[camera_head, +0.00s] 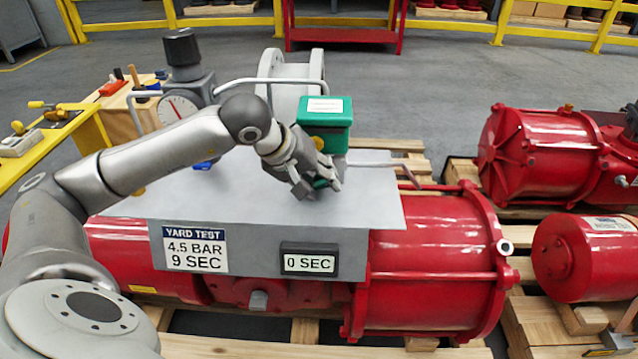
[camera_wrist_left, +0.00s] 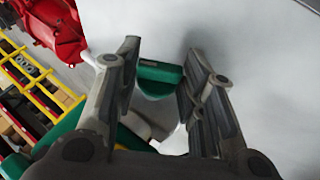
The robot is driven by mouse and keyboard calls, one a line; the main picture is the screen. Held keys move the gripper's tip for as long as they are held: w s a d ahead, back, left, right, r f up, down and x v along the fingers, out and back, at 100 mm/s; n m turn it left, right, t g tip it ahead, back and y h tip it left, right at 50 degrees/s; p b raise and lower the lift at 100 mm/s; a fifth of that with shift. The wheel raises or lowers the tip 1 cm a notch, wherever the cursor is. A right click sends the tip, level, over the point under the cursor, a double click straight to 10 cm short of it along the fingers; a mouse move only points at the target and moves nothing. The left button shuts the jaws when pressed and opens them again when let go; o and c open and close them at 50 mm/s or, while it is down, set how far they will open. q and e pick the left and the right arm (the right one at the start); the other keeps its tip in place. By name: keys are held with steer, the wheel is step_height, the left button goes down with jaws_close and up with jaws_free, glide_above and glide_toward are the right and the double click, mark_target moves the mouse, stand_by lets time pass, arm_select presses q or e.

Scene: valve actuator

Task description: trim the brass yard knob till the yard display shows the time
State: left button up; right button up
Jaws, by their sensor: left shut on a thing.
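The yard display (camera_head: 308,263) on the front of the grey bench plate reads 0 SEC. The sign (camera_head: 195,248) to its left reads YARD TEST, 4.5 BAR, 9 SEC. A green box (camera_head: 325,112) with a white label stands at the back of the plate. A small brass-yellow part (camera_head: 322,143) shows low on it, partly hidden by my left wrist; I cannot tell if it is the yard knob. My left gripper (camera_head: 318,186) is in front of the box, low over the plate, shut on a green piece (camera_wrist_left: 158,80). My right gripper is not in view.
A dial gauge (camera_head: 178,108) with a dark knob on top stands at the back left. A bent grey pipe (camera_head: 235,84) runs behind my arm. A thin lever (camera_head: 385,165) sticks out to the right. The plate's right part is clear. Red actuators (camera_head: 430,265) lie on pallets.

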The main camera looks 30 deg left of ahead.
arm_select(q)
steer(key=o, duration=1)
steer(key=v, duration=1.2)
